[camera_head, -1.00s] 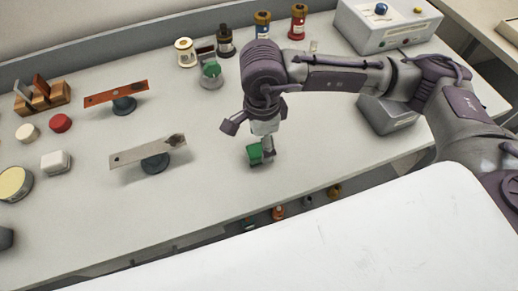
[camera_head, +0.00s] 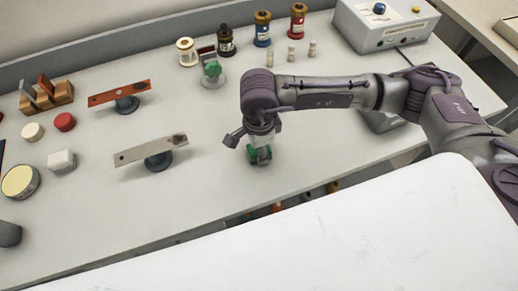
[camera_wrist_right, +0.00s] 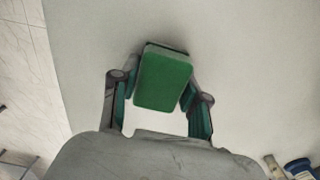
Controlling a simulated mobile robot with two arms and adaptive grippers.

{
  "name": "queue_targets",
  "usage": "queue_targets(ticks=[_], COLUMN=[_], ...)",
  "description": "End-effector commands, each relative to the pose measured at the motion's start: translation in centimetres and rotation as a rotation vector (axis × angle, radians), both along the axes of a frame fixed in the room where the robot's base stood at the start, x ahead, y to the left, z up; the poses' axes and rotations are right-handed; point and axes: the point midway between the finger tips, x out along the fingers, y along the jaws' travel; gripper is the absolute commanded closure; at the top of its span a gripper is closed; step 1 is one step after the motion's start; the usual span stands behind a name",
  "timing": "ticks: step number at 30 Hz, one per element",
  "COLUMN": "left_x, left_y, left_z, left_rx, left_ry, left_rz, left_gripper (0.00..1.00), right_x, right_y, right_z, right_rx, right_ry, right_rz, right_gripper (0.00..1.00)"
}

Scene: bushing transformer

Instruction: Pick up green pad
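The green pad (camera_head: 264,158) lies on the grey-white table near its front edge, right below my right gripper (camera_head: 260,149). In the right wrist view the green pad (camera_wrist_right: 163,80) is a small block with a green top and a dark edge along its far side. The fingers of my right gripper (camera_wrist_right: 161,88) stand on both sides of it, open around it. I cannot tell whether the fingertips touch its sides. In the head view the gripper partly hides the pad. My left gripper is not in view.
A grey bar on a round stand (camera_head: 151,151) and an orange bar on a stand (camera_head: 119,94) are to the left. A green-topped round piece (camera_head: 212,74) and several bottles stand behind. A grey control box (camera_head: 388,23) is at the back right.

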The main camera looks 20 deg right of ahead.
Motion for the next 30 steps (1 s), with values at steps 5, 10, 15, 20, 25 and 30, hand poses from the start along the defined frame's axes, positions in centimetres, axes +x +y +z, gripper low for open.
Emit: queue_targets(ticks=[5,10,15,20,25,30], left_x=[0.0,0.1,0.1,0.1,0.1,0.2], left_y=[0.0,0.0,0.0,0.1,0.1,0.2], left_z=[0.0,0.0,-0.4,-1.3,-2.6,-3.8], left_rx=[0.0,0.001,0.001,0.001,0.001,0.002], left_ry=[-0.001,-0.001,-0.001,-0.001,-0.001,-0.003], left_rz=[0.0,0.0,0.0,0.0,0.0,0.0], left_gripper=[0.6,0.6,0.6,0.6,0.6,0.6], right_x=[0.0,0.0,0.1,0.2,-1.8,-5.0], right_y=[0.0,0.0,0.0,0.1,-1.3,-3.5], right_z=[0.0,0.1,0.7,2.5,5.0,7.4], right_rx=[0.0,0.001,0.002,0.003,0.0,0.001], right_ry=[-0.001,-0.001,-0.003,-0.006,-0.004,-0.005], right_rz=[0.0,0.0,0.0,0.002,0.002,0.0], right_gripper=[0.89,0.89,0.89,0.89,0.89,0.89])
